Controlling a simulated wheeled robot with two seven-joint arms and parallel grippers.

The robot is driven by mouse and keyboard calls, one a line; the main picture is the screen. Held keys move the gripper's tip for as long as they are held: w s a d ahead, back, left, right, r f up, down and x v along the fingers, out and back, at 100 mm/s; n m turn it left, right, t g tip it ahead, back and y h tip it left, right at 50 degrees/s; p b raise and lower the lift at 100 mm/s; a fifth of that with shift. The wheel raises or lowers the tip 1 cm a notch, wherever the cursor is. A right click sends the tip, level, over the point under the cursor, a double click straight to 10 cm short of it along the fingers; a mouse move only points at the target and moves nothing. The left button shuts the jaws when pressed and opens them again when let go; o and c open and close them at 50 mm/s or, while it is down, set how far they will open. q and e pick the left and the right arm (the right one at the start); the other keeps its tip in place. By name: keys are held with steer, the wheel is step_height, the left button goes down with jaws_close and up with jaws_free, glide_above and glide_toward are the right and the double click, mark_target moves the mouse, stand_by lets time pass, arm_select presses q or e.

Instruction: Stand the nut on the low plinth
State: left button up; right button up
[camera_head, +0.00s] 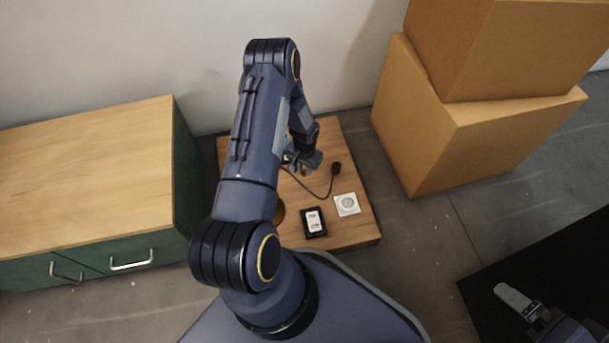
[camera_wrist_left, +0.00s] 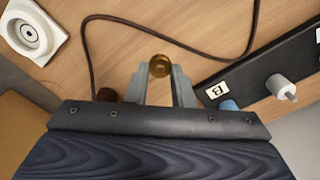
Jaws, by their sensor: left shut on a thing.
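My left gripper (camera_head: 306,165) is over the far part of the wooden table. In the left wrist view its two grey fingers (camera_wrist_left: 160,84) are shut on the nut (camera_wrist_left: 160,66), a small brass ring with a dark hole, held at the fingertips. The nut is too small to make out in the head view. A white square piece with a raised round ring (camera_head: 347,204) lies on the table, also seen in the left wrist view (camera_wrist_left: 30,30); I cannot tell whether it is the low plinth. My right gripper (camera_head: 530,308) is partly in view at the lower right.
A dark cord (camera_head: 318,193) with a black end piece (camera_head: 335,168) lies on the table (camera_head: 362,225). A black box with a white label (camera_head: 313,222) is near the front. A black strip marked B (camera_wrist_left: 245,82) carries pegs. Cardboard boxes (camera_head: 435,140) stand right, a green cabinet (camera_head: 185,170) left.

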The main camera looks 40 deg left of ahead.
mark_target(304, 171)
arm_select(q)
steer(key=shift+w+a+f, duration=0.25)
steer(key=shift+w+f, duration=0.1)
steer(key=shift+f, duration=0.15)
step_height(304, 171, down, 4)
steer(key=shift+w+a+r+b, duration=0.1)
steer(key=shift+r+b, duration=0.15)
steer(key=shift+b, duration=0.7)
steer(key=shift+r, duration=0.1)
steer(key=o, duration=0.9)
